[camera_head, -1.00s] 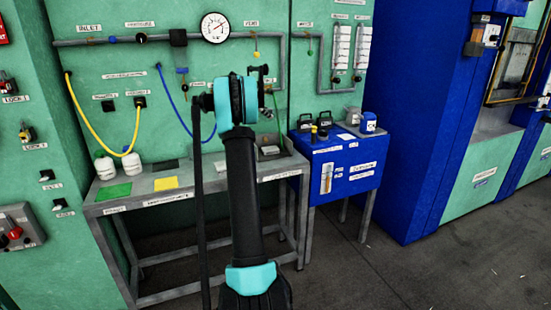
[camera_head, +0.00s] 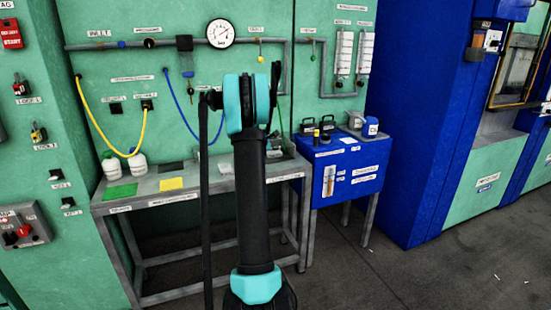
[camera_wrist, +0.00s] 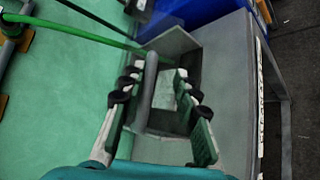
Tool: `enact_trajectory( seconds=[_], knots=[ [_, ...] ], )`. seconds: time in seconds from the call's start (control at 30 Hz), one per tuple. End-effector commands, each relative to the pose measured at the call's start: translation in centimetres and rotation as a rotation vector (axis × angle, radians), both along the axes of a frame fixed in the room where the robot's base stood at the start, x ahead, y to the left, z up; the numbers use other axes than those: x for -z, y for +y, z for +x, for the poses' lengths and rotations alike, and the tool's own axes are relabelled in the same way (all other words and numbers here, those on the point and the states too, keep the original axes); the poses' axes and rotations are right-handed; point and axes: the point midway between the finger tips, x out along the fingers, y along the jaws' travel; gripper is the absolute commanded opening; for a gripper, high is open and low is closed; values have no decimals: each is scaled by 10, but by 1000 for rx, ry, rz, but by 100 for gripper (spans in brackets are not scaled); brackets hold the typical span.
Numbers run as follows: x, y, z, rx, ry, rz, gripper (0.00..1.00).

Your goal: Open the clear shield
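My gripper (camera_wrist: 158,78) is open in the wrist view, with its two fingers apart on either side of a grey upright bar (camera_wrist: 148,92) and a grey box-like fixture (camera_wrist: 178,45) on the bench. I cannot tell whether the fingers touch either one. I see no clear shield for certain. The fixture has a pale, perhaps see-through face, but I cannot tell if this is the shield. In the head view, my arm hides most of the gripper and the fixture. A framed, see-through panel (camera_head: 515,62) shows on the blue machine at the far right.
The grey bench (camera_head: 225,183) holds a green pad (camera_head: 120,191), a yellow pad (camera_head: 171,184) and white bottles (camera_head: 137,160). A blue cabinet (camera_head: 345,175) stands right of it. A gauge (camera_head: 220,33) and pipes are on the green wall.

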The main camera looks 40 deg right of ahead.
Motion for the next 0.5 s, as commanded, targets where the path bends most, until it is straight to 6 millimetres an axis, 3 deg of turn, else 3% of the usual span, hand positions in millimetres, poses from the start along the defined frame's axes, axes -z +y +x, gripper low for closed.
enact_trajectory(
  seconds=[0.3, 0.5],
  knots=[
    [46, 0, -5, 1, -194, -48, 31],
    [65, 0, -4, 0, -286, -70, 31]
  ],
)
